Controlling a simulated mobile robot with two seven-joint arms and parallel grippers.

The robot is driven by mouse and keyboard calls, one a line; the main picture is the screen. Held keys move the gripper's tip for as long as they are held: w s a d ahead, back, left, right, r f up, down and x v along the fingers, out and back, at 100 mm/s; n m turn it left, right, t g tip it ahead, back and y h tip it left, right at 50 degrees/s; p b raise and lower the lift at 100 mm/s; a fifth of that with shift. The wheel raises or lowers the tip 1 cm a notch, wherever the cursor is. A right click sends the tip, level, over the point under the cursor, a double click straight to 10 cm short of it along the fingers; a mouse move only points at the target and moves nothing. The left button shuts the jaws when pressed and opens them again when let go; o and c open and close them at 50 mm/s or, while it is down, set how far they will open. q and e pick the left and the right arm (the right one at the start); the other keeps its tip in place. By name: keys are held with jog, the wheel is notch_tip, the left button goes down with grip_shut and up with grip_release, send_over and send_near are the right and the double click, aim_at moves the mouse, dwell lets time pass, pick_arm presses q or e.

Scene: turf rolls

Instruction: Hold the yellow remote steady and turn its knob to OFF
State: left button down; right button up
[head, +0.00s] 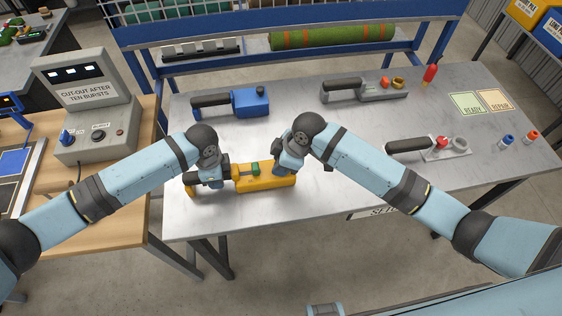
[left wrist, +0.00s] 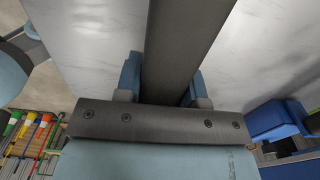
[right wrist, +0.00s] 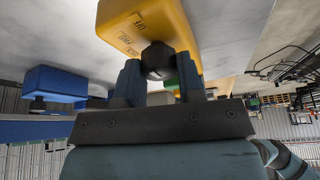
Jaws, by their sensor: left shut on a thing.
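The yellow remote (head: 268,183) lies near the front edge of the metal table, with a dark handle at its left end and a small green part on top. My left gripper (head: 215,181) is shut on the dark handle, which runs between its fingers in the left wrist view (left wrist: 185,45). My right gripper (head: 287,166) is at the remote's right end. In the right wrist view its fingers are apart, one on each side of the black knob (right wrist: 157,60); I cannot tell whether they touch it. OFF lettering shows on the yellow face; the knob's pointer is unclear.
A blue handled tool (head: 251,102) lies behind the remote. Grey handled tools (head: 384,92) and (head: 446,150) lie farther back and to the right. A grey control box (head: 92,95) stands on the wooden table at left. The table right of the remote is largely clear.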

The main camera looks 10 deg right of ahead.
pick_arm(q)
jog(key=shift+s+a+f, duration=0.1)
jog(key=shift+s+f, duration=0.05)
jog(key=shift+f, duration=0.05)
pick_arm(e)
jog(key=o, duration=0.4)
jog(key=shift+r, duration=0.1)
jog(key=v, duration=1.2)
jog(key=shift+s, duration=0.1)
pick_arm(q)
jog(key=c, duration=0.6)
grip_release()
jog(key=shift+c, duration=0.2)
jog(key=shift+r, duration=0.15)
